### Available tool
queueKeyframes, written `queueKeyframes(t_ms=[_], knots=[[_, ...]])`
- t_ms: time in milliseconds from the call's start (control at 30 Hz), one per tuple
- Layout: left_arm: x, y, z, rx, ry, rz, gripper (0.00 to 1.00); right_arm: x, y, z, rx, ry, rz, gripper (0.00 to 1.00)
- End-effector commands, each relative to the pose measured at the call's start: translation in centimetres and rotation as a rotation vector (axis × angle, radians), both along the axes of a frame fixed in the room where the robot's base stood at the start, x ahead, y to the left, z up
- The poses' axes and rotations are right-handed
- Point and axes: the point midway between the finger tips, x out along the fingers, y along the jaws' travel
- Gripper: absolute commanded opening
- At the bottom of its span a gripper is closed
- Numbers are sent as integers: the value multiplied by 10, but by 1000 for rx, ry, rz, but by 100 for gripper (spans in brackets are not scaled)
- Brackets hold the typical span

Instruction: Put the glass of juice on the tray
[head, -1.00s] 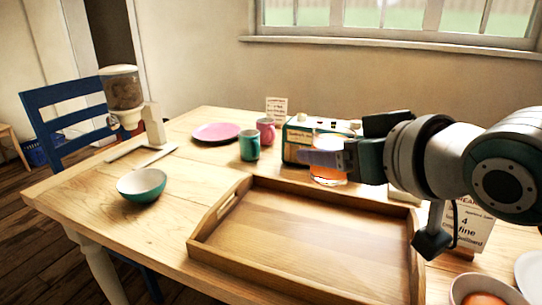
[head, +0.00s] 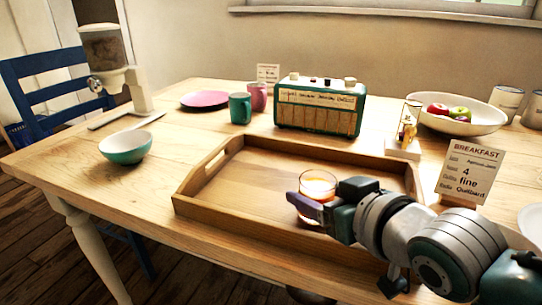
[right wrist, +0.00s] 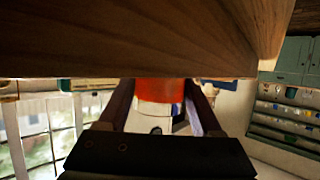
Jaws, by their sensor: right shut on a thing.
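The glass of juice (head: 318,185), clear with orange juice, is upright over the right part of the wooden tray (head: 240,195). My right gripper (head: 314,207) is shut around the glass from the right side. In the right wrist view the fingers (right wrist: 162,108) flank the glass (right wrist: 160,91), whose juice looks red-orange. Wood fills the top of that view and hides part of the glass. I cannot tell whether the base of the glass touches the tray floor. The tray is otherwise empty. My left gripper is not in view.
A breakfast card (head: 468,172) is at right. A teal bowl (head: 126,147), mugs (head: 240,108) and pink plate (head: 205,99) are left. The tray's left half is clear.

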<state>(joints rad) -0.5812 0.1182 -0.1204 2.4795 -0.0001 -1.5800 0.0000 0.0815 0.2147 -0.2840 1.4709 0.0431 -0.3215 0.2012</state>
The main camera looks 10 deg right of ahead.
Motion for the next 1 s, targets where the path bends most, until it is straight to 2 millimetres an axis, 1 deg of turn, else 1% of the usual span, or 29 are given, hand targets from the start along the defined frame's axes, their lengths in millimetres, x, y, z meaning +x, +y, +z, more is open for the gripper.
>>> queueKeyframes(t_ms=[67,300,467,500,733,1000], knots=[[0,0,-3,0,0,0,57,1,0,-4,1,-4,1,0],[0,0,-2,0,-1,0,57,1,0,-3,1,-5,1,0],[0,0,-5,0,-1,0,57,1,0,-7,1,-4,1,0],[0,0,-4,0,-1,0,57,0,0,-8,0,-2,0,70],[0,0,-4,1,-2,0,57,0,0,-7,0,-2,0,95],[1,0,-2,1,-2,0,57,0,0,-5,0,-2,0,96]])
